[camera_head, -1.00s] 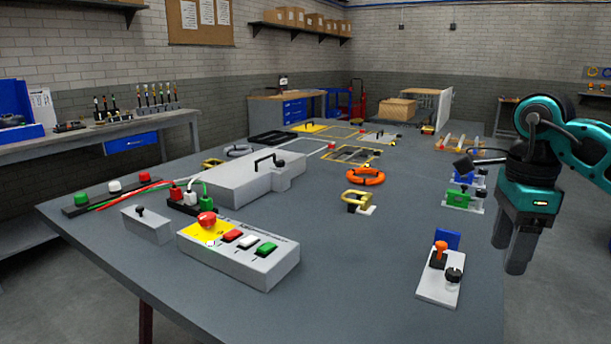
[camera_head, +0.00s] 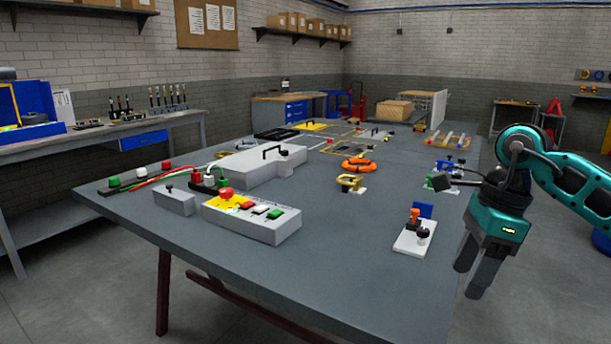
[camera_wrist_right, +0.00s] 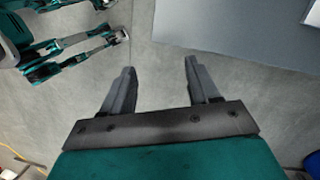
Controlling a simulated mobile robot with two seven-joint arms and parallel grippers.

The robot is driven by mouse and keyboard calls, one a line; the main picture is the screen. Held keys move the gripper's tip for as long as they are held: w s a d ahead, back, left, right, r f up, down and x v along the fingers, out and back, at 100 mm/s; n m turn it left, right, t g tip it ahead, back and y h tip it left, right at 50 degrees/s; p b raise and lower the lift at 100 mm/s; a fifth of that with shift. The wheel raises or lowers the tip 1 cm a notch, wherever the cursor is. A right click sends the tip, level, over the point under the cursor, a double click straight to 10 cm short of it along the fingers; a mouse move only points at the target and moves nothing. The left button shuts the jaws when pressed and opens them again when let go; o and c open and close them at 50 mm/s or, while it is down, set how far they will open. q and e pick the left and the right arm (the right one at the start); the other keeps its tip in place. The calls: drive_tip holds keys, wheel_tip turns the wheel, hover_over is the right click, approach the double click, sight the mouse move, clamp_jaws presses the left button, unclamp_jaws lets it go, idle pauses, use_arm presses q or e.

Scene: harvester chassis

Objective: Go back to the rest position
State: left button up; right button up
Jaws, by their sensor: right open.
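My right gripper (camera_head: 474,275) hangs pointing down at the right edge of the workbench (camera_head: 330,240) in the head view. In the right wrist view its two fingers (camera_wrist_right: 160,80) stand apart with nothing between them, over the bare floor. The grey table edge shows at the upper right of that view. The nearest thing on the bench is a white plate with an orange and a black knob (camera_head: 413,238), left of my right gripper and apart from it. My left gripper is not seen in the head view.
The bench carries a button box with a red emergency stop (camera_head: 255,220), a grey box with a handle (camera_head: 255,168), an orange ring (camera_head: 358,165) and a yellow clamp-like part (camera_head: 350,183). The bench's front middle is clear. Open floor lies right of the bench.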

drive_tip(key=s+a+f+m+t+y+p, duration=0.1)
drive_tip(key=s+a+m+t+y, duration=0.15)
drive_tip(key=a+m+y, duration=0.6)
drive_tip(key=s+a+f+m+t+y+p, duration=0.1)
drive_tip(key=s+a+m+y, duration=0.25)
drive_tip(key=a+y, duration=0.9)
drive_tip(key=w+d+f+m+t+h, duration=0.1)
drive_tip(key=d+f+m+t+h, duration=0.3)
drive_tip(key=f+m+t+h, duration=0.7)
drive_tip(key=w+d+f+m+t+h, duration=0.1)
drive_tip(key=d+f+m+t+h, duration=0.25)
drive_tip(key=m, duration=1.25)
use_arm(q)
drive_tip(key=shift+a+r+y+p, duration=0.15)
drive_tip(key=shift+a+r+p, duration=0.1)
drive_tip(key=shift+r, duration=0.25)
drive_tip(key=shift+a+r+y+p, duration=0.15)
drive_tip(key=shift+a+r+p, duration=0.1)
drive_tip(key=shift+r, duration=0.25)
use_arm(e)
drive_tip(key=s+d+f+m+g+h, duration=0.3)
drive_tip(key=s+f+m, duration=0.2)
drive_tip(key=s+f, duration=0.1)
drive_tip(key=s+d+f+m+g+h, duration=0.3)
drive_tip(key=s+f+m+g+h, duration=0.1)
drive_tip(key=s+f, duration=0.3)
drive_tip(key=shift+f+m, duration=0.15)
drive_tip(key=shift+m, duration=0.25)
